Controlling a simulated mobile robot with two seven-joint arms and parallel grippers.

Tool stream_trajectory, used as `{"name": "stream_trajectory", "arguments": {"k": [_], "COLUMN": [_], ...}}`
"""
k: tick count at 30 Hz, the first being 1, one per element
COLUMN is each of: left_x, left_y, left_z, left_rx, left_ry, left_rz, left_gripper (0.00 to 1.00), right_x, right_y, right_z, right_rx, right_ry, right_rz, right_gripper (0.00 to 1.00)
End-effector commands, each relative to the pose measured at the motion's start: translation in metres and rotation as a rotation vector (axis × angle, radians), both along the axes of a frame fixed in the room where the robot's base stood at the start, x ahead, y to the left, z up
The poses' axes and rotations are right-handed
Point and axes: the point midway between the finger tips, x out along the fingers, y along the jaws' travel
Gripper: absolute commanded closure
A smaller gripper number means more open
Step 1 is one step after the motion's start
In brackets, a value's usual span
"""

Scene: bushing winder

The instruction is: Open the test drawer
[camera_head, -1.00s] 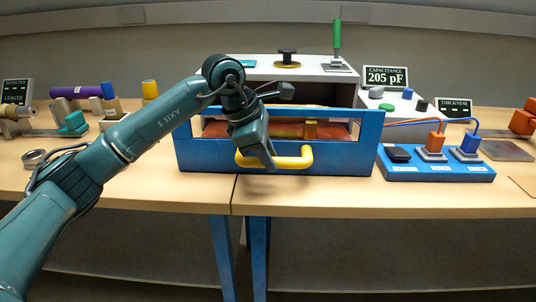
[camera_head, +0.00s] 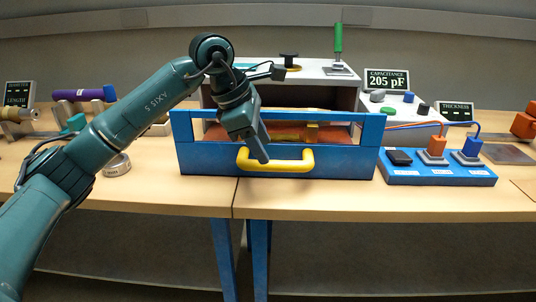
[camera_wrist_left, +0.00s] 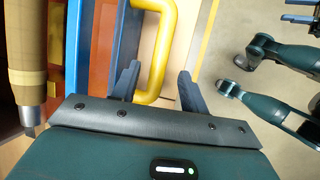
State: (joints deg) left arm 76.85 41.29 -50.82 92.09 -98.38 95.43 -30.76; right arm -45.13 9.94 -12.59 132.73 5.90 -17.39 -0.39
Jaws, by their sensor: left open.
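The test drawer (camera_head: 215,158) is blue with a yellow bar handle (camera_head: 288,166) and stands out in front of a white-topped cabinet (camera_head: 310,68). A brown cylinder lies on its orange lining. My left gripper (camera_head: 262,155) is at the left part of the handle, pointing down. In the left wrist view, its two dark fingers (camera_wrist_left: 158,88) are apart, with the yellow handle (camera_wrist_left: 152,90) showing between them; I cannot tell whether they touch it. Dark bars at that view's upper right edge may belong to my right gripper, but this is unclear.
A blue terminal block (camera_head: 437,174) with orange and blue plugs sits right of the drawer. A metal ring (camera_head: 117,166) lies on the table to the left. A green-handled lever (camera_head: 338,45) stands on the cabinet. The space in front of the table is clear.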

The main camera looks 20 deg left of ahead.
Motion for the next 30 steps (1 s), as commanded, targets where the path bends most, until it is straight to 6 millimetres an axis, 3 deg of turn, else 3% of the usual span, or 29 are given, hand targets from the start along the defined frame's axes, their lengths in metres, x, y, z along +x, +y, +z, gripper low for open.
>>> {"name": "stream_trajectory", "arguments": {"k": [6, 12, 30], "left_x": [-0.013, -0.021, -0.024], "left_y": [0.016, 0.025, 0.027], "left_z": [0.047, 0.071, 0.078], "left_rx": [0.000, -0.001, 0.000], "left_ry": [-0.004, -0.001, 0.001], "left_rz": [0.002, 0.001, 0.000], "left_gripper": [0.56, 0.56, 0.56], "right_x": [0.000, 0.002, 0.002], "right_y": [0.001, 0.002, 0.003], "right_z": [-0.001, -0.005, -0.003], "right_rx": [0.000, -0.002, 0.002], "right_ry": [0.013, 0.024, 0.019], "right_rz": [0.003, 0.005, 0.006], "right_gripper": [0.64, 0.64, 0.64]}}
